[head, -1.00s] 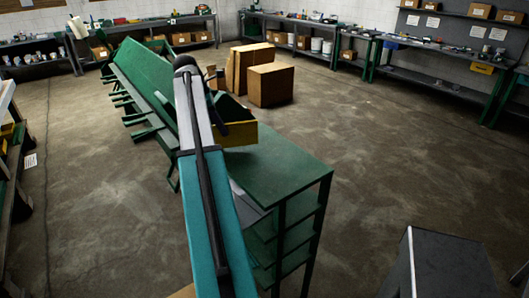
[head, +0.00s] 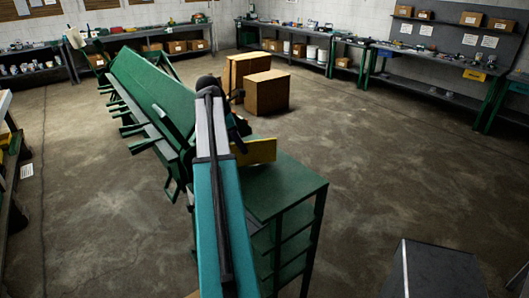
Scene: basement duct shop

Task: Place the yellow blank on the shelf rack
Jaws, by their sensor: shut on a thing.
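The yellow blank (head: 258,151) is a flat yellow piece held on edge just right of my arm's end. My gripper (head: 240,137) is dark, partly hidden behind my arm, and shut on the blank's left part. The shelf rack (head: 288,184) is green, with a flat bare top and open shelves below. The blank appears at the far edge of the rack top in the picture; I cannot tell whether it touches it. My arm covers the rack's left side.
A long green bending machine (head: 150,95) with protruding arms stands left of the rack. Cardboard boxes (head: 267,92) sit on the floor behind. A dark grey cabinet (head: 440,270) is at front right. The floor to the right is open.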

